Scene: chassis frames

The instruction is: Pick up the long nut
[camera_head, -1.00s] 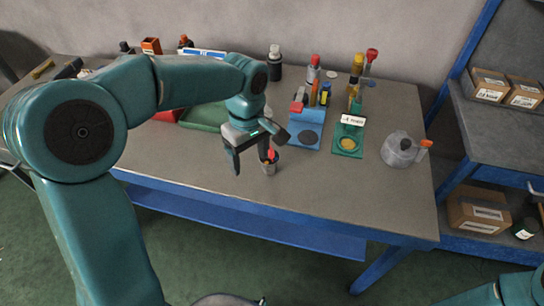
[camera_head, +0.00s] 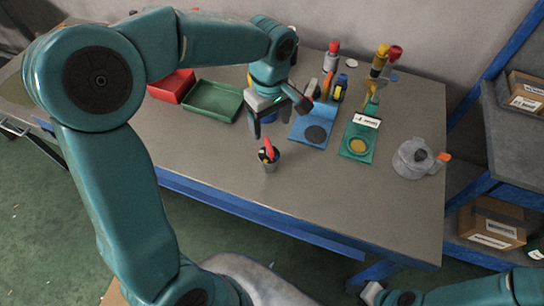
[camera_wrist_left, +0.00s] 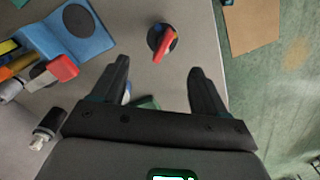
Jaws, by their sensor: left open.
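I cannot pick out a long nut for certain in either view. My left gripper (camera_head: 274,122) is open and empty above the table, pointing down. In the left wrist view its two fingers (camera_wrist_left: 160,75) are spread apart with nothing between the tips. A small grey cup (camera_head: 270,166) with a dark top and a red-handled thing (camera_head: 268,148) stands just nearer the table's front edge than the gripper. In the wrist view the red-handled thing (camera_wrist_left: 163,44) shows just beyond the fingertips, not touching them.
Behind and right of the gripper are a blue holder (camera_head: 312,132) and a green holder (camera_head: 358,143). A grey jug-like container (camera_head: 411,160) stands farther right. A green tray (camera_head: 214,101) and red bin (camera_head: 172,86) are at left. The table front (camera_head: 335,205) is clear.

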